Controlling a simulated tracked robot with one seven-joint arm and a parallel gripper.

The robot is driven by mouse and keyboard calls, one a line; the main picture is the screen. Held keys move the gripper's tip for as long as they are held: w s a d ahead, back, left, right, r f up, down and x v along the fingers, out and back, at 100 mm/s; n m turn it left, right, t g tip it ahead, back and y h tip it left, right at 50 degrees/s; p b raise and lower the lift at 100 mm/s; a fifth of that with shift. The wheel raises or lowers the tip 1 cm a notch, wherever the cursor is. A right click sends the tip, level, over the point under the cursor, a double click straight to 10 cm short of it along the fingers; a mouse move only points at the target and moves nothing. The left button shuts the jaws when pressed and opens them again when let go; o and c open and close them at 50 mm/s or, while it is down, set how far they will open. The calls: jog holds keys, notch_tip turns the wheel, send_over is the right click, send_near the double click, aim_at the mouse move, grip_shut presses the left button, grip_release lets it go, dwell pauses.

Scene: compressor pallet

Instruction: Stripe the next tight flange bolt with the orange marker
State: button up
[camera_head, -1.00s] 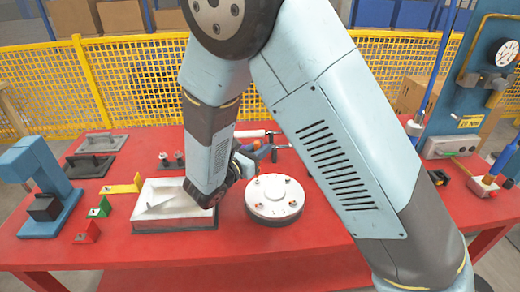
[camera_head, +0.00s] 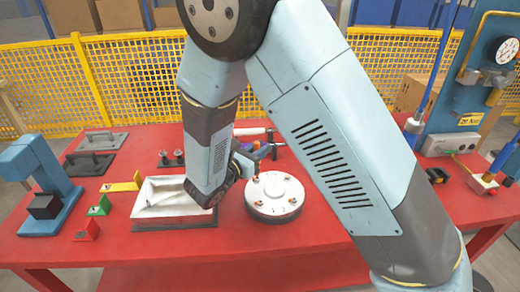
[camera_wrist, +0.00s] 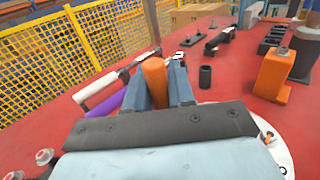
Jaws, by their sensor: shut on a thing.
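My gripper (camera_wrist: 156,75) is shut on an orange marker (camera_wrist: 155,82), which stands between its two blue-grey fingers in the wrist view. In the head view my arm hides most of the gripper, which is just left of and behind the flange. The white round flange (camera_head: 273,197) lies on the red table, with several small bolts (camera_head: 293,201) around its top. Part of its rim (camera_wrist: 284,150) shows in the wrist view behind my gripper's body. The marker's tip is hidden, and I cannot tell which bolts carry a stripe.
A white tray (camera_head: 150,208) lies left of the flange, partly behind my arm. Two loose bolts (camera_head: 171,158) stand behind the tray. A purple bar (camera_wrist: 104,105) lies beside the fingers. Red, green and yellow blocks (camera_head: 99,206) sit at left. The front of the table is clear.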

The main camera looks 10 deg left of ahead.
jog(key=shift+r, duration=2.5)
jog(key=shift+w+d, duration=0.1)
